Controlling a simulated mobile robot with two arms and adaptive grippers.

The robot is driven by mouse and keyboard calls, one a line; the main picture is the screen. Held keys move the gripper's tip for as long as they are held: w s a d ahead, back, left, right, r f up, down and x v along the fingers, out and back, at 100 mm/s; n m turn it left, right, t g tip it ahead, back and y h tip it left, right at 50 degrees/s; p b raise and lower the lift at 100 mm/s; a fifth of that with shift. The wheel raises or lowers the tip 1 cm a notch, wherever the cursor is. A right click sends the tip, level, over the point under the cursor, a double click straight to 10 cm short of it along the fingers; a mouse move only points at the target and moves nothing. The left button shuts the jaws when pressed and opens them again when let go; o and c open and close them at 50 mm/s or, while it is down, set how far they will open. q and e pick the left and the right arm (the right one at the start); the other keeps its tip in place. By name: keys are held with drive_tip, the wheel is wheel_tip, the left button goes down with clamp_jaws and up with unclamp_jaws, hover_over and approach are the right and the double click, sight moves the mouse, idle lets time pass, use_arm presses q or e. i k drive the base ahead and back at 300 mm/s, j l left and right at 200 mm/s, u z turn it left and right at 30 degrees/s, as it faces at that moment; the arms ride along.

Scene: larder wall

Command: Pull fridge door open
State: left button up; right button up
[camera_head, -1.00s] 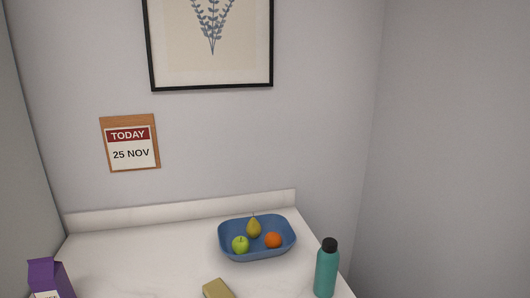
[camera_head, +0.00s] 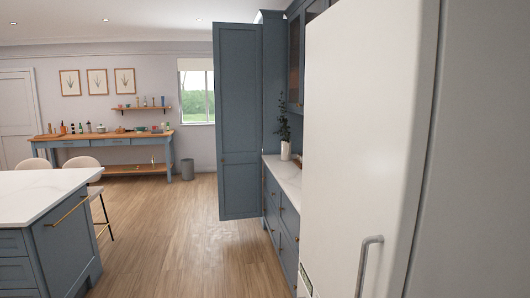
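The fridge door (camera_head: 365,130) is a tall, off-white panel close on the right in the head view. Its grey bar handle (camera_head: 366,262) is low on the panel and is cut off by the bottom edge. I see no clear gap along the door, and I cannot tell for sure from this angle whether it is fully shut. Neither of my grippers is in view, and nothing touches the visible part of the handle.
A tall blue cabinet door (camera_head: 238,120) stands out into the room beyond a counter with a potted plant (camera_head: 285,148). A marble-topped island (camera_head: 45,193) with stools is on the left. Wooden floor (camera_head: 175,245) between them is clear. A sideboard (camera_head: 105,143) stands at the far wall.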

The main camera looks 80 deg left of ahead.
sight(370, 65)
drive_tip(key=u, duration=1.95)
